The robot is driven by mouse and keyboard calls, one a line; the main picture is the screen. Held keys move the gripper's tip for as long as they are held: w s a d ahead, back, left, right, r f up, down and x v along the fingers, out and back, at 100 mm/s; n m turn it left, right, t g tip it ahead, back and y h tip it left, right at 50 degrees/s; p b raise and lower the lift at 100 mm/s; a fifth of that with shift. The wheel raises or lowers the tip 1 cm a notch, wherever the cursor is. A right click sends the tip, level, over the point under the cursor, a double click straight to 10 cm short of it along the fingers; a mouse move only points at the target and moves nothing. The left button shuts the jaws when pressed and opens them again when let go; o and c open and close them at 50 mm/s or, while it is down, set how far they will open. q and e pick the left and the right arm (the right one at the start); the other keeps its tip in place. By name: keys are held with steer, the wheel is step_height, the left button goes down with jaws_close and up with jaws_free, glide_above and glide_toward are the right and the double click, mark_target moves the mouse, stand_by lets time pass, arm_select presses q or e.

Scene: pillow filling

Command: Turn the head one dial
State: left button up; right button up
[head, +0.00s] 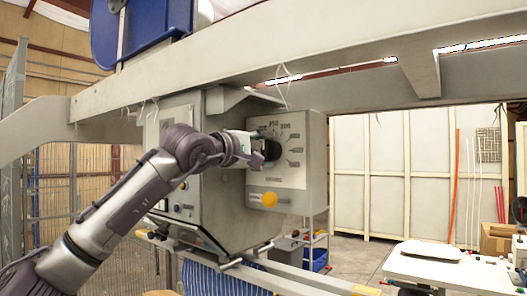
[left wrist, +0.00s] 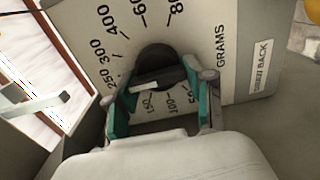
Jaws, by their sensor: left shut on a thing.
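The head one dial is a round black knob (left wrist: 158,62) on a grey panel printed with gram marks around it. In the head view the dial (head: 272,150) sits on the front of the grey machine box (head: 312,155), partly covered by my gripper. My left gripper (head: 258,150) reaches it from the left. In the left wrist view its two green-sided fingers (left wrist: 160,90) are on either side of the dial's dark grip bar, shut on it. A white pointer mark shows on the bar, towards the lower left. My right gripper is in neither view.
A yellow-orange button (head: 269,199) is below the dial. A grey beam (head: 250,50) crosses above the machine. A white table (head: 450,268) stands at the lower right. Blue striped cloth (head: 210,279) hangs below the machine.

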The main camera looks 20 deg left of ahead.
arm_select(q)
steer(key=shift+f, duration=0.1)
steer(key=o, duration=1.2)
steer(key=shift+s, duration=0.1)
steer(key=v, duration=1.2)
